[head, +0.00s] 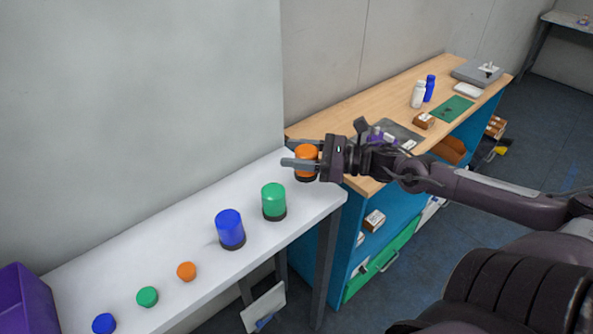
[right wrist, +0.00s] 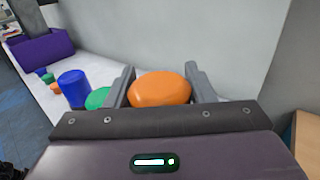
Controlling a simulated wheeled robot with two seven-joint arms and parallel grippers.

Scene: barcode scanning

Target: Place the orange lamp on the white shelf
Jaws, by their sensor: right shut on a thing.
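The orange lamp (head: 306,158), a rounded orange cap on a dark base, is at the far right end of the white shelf (head: 180,215). My right gripper (head: 302,163) is shut on it, with a finger on each side. In the right wrist view the lamp (right wrist: 160,89) sits between the two fingers (right wrist: 161,85). The lamp looks upright; whether its base touches the shelf cannot be told. My left gripper is not in view.
A green lamp (head: 274,201) and a blue lamp (head: 230,229) stand left of the orange one. Small orange (head: 187,271), green (head: 147,296) and blue (head: 104,323) buttons are nearer, by a purple bin (head: 28,300). A wooden-topped workbench (head: 385,95) adjoins the shelf on the right.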

